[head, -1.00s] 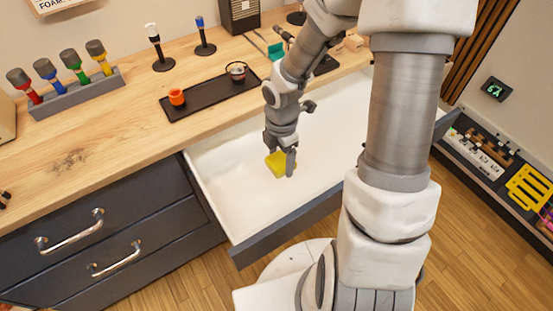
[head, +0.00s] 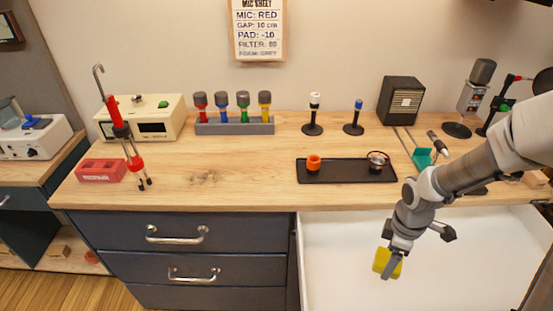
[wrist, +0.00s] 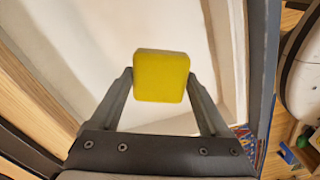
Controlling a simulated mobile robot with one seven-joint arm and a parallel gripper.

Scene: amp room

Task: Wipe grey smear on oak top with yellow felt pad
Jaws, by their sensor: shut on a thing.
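My gripper (head: 396,262) is shut on the yellow felt pad (head: 382,263) and holds it over the open white drawer. In the wrist view the pad (wrist: 161,76) sits between the two fingertips of my gripper (wrist: 160,84). The oak top (head: 255,166) runs across the head view behind and above the drawer. A faint brownish-grey mark (head: 205,177) shows on its left middle part; I cannot tell whether it is the smear or a wood knot.
The open drawer (head: 335,240) juts out below the top. A black tray (head: 340,178) holds an orange cup and a small dark-rimmed cup. The top between is clear.

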